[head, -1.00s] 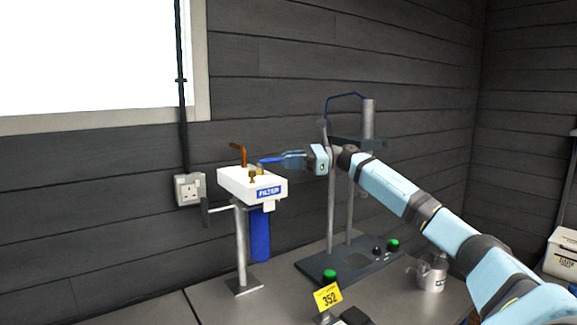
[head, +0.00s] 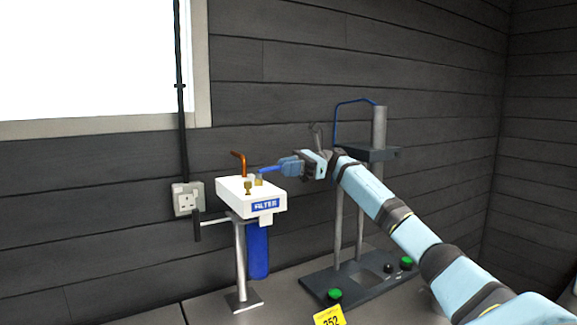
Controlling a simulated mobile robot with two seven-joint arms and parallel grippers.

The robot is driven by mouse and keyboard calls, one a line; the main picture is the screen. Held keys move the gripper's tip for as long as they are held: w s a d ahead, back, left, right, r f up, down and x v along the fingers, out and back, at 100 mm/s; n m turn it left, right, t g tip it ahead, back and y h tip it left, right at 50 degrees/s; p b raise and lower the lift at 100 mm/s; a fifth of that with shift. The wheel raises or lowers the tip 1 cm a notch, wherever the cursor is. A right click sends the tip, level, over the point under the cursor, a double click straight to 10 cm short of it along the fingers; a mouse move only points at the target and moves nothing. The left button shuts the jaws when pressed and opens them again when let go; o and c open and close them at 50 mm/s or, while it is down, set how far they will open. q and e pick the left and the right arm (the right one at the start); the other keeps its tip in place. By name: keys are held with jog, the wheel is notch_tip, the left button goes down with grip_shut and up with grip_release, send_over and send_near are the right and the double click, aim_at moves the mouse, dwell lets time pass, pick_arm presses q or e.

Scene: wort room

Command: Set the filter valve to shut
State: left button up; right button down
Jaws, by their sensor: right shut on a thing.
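The filter (head: 252,194) is a white box on a metal stand, with a blue "FILTER" label and a blue cartridge (head: 257,252) hanging below. A thin blue lever (head: 269,169), which looks like the valve's handle, points right from the rear brass fitting. My right gripper (head: 281,167) reaches in from the right and is shut on the lever's outer end. The jaws hide that end. My left gripper is out of view.
A black-handled rod (head: 198,229) sticks out left of the filter. A socket (head: 187,198) is on the wall behind. A dark stand (head: 347,279) with green buttons is at right, behind my arm. A yellow "352" tag (head: 329,317) is at the bottom edge.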

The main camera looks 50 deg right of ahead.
jog(key=shift+w+f, duration=0.1)
dwell(0.4)
jog(key=c, duration=1.1)
grip_release()
jog(key=shift+w+a, duration=0.1)
jog(key=shift+a, duration=0.05)
jog(key=shift+c, duration=0.2)
jog(key=shift+r, duration=0.3)
notch_tip(320, 180, up, 20)
jog(key=shift+f+p, duration=0.2)
jog(key=shift+p, duration=0.25)
